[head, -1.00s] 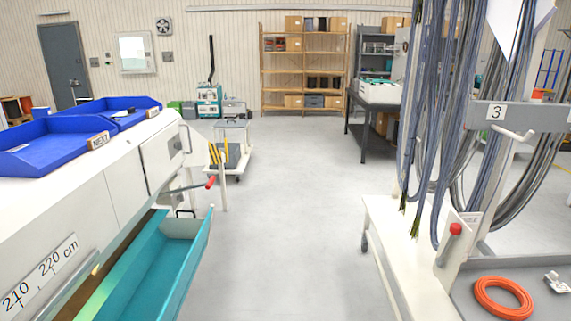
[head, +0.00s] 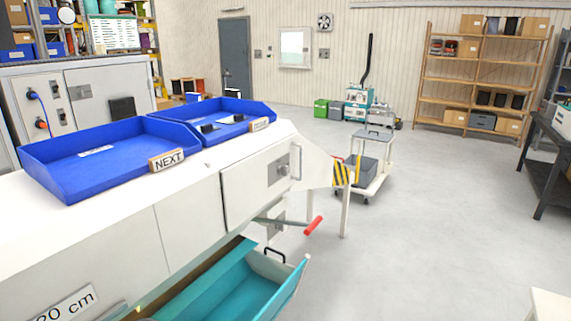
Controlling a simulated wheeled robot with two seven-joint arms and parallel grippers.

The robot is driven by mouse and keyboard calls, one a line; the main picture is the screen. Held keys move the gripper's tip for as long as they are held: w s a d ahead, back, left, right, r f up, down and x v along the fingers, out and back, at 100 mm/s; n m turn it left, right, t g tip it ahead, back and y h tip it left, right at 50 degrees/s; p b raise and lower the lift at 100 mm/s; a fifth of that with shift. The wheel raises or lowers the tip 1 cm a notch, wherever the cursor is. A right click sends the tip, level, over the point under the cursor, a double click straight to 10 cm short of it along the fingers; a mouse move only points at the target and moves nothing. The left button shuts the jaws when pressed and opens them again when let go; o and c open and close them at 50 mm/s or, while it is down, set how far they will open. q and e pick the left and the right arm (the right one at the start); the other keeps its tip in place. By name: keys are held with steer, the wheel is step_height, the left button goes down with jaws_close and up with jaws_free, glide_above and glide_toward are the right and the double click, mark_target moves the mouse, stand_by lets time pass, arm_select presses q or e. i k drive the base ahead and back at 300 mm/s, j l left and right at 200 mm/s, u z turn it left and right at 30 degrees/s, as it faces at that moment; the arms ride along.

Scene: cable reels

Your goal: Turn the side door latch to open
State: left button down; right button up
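The side door (head: 262,176) is a white panel on the side of the long white machine, left of centre in the head view. It looks closed. A grey square latch plate (head: 279,171) sits on the door near its right side; which way the latch is turned is too small to tell. A pale upright handle (head: 297,162) is at the door's right edge. Neither of my grippers shows in the head view.
A lever with a red grip (head: 313,226) sticks out below the door. A teal trough (head: 235,285) juts out under the machine. Blue trays (head: 110,150) lie on top. A white cart (head: 375,175) stands beyond the machine's end. Grey floor to the right is clear.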

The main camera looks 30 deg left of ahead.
mark_target(283, 170)
steer(key=i+l+u, duration=0.1)
steer(key=i+u, duration=0.3)
steer(key=i+l+u, duration=0.15)
steer(key=u, duration=0.2)
steer(key=i+l+u, duration=0.25)
steer(key=u, duration=0.15)
steer(key=i+l+u, duration=0.6)
steer(key=l, duration=0.15)
steer(key=l+u, duration=0.3)
steer(key=i+l+u, duration=0.1)
steer(key=l+u, duration=0.15)
steer(key=l, duration=0.35)
